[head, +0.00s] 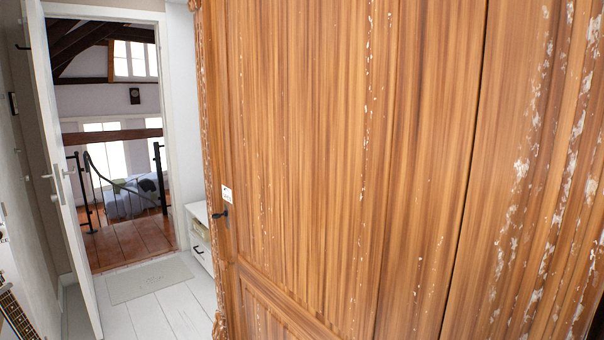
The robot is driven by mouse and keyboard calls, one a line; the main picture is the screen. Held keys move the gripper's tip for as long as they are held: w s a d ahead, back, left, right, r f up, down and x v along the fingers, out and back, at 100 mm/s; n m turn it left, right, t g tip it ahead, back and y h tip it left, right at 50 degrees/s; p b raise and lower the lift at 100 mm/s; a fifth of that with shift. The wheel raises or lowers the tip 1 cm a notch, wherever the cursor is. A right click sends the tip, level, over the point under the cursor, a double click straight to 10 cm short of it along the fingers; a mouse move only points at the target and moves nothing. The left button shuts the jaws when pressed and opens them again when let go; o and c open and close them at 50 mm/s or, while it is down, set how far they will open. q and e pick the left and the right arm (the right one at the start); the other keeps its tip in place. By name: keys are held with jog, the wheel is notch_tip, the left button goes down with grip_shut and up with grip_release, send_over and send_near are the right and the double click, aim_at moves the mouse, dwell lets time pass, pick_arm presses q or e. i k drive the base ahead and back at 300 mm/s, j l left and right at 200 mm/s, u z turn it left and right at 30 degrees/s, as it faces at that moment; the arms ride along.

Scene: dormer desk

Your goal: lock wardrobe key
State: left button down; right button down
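The wardrobe (310,130) fills the middle and right of the head view. Its wood is orange-brown with flaking white patches. A small dark key (221,213) sticks out at the lock near the left edge of its door, just below a small white label (227,194). The key is too small in the view to tell how it is turned. The door looks closed. Neither of my grippers is in view.
A white door (60,170) stands open at the left, beside a doorway to a room with a tiled floor and railing. A white drawer cabinet (200,238) stands just left of the wardrobe. A grey mat (148,280) lies on the white plank floor, which is otherwise clear there.

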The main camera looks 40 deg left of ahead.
aim_at(214, 216)
jog(key=u, duration=1.65)
